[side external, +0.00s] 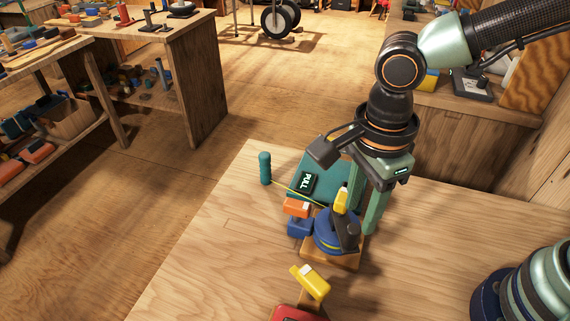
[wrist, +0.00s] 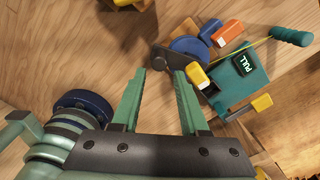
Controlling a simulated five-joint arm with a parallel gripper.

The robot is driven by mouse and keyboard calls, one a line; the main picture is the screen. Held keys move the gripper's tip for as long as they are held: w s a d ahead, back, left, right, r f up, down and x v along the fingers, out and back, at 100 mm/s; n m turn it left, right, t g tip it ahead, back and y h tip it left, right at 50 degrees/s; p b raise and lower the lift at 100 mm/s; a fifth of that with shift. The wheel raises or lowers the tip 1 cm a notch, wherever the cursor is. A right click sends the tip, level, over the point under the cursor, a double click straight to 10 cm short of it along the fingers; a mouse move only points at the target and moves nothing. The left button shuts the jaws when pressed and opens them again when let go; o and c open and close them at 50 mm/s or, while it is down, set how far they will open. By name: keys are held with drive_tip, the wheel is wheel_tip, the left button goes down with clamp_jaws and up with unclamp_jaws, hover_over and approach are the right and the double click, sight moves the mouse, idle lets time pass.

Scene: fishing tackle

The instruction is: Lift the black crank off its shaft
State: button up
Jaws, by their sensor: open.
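The black crank (side external: 349,238) sits on the front right of a round blue reel (side external: 329,232) on a small wooden base (side external: 328,259). In the wrist view the crank (wrist: 164,56) shows as a dark flat arm beside the blue reel (wrist: 188,46). My gripper (side external: 363,220) is open and points down just behind and to the right of the crank. In the wrist view my gripper (wrist: 160,74) has its green fingers apart with nothing between them. The crank lies just past the fingertips; I cannot tell whether they touch it. The shaft is hidden.
A yellow lever (side external: 341,201) stands close by the fingers. A teal box with a PULL display (side external: 307,182), an orange block (side external: 297,207) and a blue block (side external: 299,227) crowd the left side.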

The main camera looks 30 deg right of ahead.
sight(354, 228)
drive_tip(key=shift+s+a+f, duration=0.1)
drive_tip(key=shift+f, duration=1.3)
drive_tip(key=shift+a+f, duration=0.1)
drive_tip(key=shift+f, duration=1.3)
clamp_jaws()
